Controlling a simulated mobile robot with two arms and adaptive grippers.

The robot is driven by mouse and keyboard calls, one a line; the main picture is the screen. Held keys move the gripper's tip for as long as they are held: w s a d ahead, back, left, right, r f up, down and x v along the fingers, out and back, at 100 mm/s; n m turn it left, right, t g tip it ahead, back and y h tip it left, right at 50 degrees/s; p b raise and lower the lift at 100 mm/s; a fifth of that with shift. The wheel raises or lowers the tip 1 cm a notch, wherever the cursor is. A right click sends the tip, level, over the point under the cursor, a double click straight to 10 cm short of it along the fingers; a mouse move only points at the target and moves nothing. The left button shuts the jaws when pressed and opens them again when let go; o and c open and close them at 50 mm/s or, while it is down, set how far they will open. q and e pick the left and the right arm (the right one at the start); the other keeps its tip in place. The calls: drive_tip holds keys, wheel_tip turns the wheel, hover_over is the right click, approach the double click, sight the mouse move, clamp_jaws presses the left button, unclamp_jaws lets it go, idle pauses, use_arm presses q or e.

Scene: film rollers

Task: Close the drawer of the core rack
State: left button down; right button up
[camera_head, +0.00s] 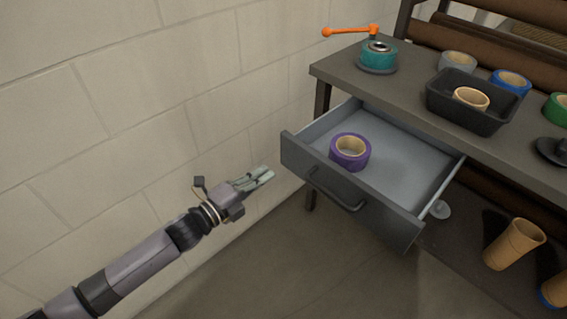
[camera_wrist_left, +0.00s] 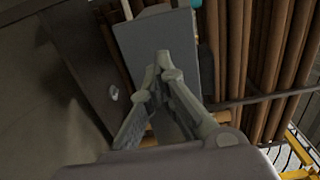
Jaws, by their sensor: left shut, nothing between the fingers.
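The drawer (camera_head: 300,155) of the core rack is pulled out below the grey worktop (camera_head: 335,68) in the head view. Its front carries a dark bar handle (camera_head: 337,192). A purple tape roll (camera_head: 350,152) sits inside. My left gripper (camera_head: 268,176) is shut and empty, a little left of the drawer front's left end, and appears apart from it. In the left wrist view the shut fingertips (camera_wrist_left: 163,58) show in front of a grey panel (camera_wrist_left: 150,45), which looks like part of the drawer. My right gripper is not in view.
On the worktop stand a teal roll (camera_head: 377,56) with an orange crank (camera_head: 350,31), a black tray (camera_head: 470,118) holding a tan roll, and several tape rolls. A block wall (camera_head: 130,100) runs along the left.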

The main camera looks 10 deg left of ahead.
sight(291, 156)
use_arm(q)
drive_tip(key=x, duration=0.6)
drive_tip(key=shift+w+d, duration=0.1)
drive_tip(key=shift+w+d+b, duration=0.3)
drive_tip(key=shift+w, duration=0.15)
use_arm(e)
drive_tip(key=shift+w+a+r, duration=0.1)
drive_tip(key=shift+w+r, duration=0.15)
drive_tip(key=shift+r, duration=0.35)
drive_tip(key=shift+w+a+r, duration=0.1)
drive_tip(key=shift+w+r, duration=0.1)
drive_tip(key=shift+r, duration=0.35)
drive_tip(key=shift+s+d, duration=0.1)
use_arm(q)
drive_tip(key=shift+w, duration=0.1)
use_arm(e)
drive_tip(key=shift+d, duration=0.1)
